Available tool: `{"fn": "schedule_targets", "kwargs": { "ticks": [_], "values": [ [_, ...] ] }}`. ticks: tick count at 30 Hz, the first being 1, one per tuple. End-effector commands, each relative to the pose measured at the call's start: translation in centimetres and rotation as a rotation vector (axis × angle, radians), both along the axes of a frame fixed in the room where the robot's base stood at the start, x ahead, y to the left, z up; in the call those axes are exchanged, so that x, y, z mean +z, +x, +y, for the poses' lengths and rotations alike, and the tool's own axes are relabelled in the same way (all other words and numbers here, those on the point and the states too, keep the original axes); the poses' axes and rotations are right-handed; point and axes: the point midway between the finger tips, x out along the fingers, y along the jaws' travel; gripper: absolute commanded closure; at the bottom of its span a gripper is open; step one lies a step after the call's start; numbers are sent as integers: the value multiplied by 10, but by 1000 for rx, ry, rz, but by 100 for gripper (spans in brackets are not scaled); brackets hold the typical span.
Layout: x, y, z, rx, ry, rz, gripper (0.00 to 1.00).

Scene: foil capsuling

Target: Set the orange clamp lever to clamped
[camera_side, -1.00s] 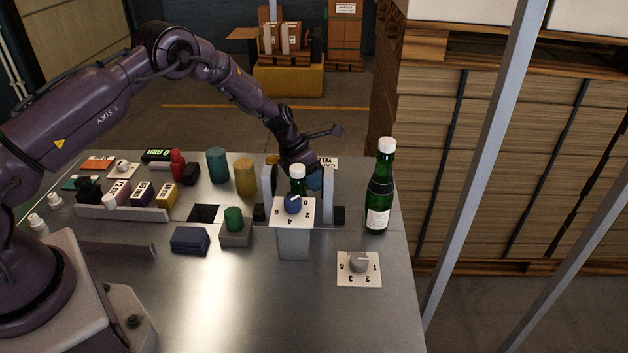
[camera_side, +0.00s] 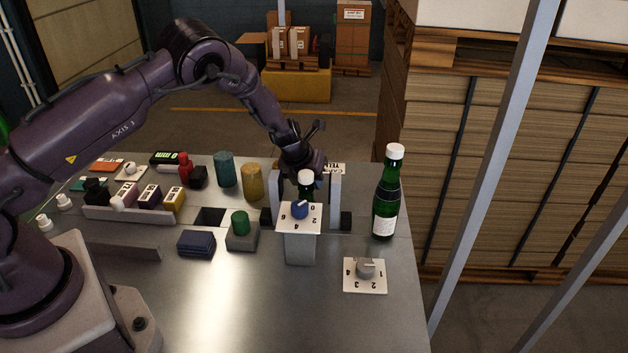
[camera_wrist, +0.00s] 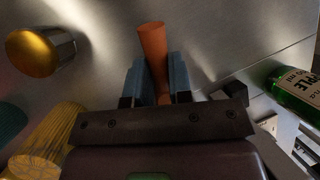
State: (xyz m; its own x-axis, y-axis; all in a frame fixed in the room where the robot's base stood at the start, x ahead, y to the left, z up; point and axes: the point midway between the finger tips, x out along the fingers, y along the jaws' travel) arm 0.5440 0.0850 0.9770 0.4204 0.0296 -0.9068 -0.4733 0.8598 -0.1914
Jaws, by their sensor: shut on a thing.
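The orange clamp lever (camera_wrist: 153,42) shows in the wrist view as a plain rod. It stands between the two blue-grey fingers of my gripper (camera_wrist: 158,68), which is shut on it. In the side view my gripper (camera_side: 303,168) is low behind the bottle station; its fingertips and the lever are hidden there. A green bottle with a white cap (camera_side: 306,176) stands in the station between two grey uprights (camera_side: 335,195). The lever's set position cannot be read from these views.
A blue knob (camera_side: 299,210) on a numbered white plate fronts the station. A second green bottle (camera_side: 385,200) stands to the right, a grey knob (camera_side: 366,268) in front. Yellow (camera_side: 251,183) and teal (camera_side: 225,170) cylinders stand to the left.

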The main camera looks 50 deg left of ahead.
Motion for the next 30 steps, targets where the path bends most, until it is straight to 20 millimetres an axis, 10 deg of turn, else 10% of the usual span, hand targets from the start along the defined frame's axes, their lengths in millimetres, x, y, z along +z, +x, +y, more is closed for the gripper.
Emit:
{"fn": "schedule_targets", "kwargs": {
  "ticks": [24,27,30],
  "values": [
    [1,-1,4,127,1,-4,100],
    [1,-1,4,126,1,-4,62],
    [1,-2,4,126,1,-3,55]
  ]
}}
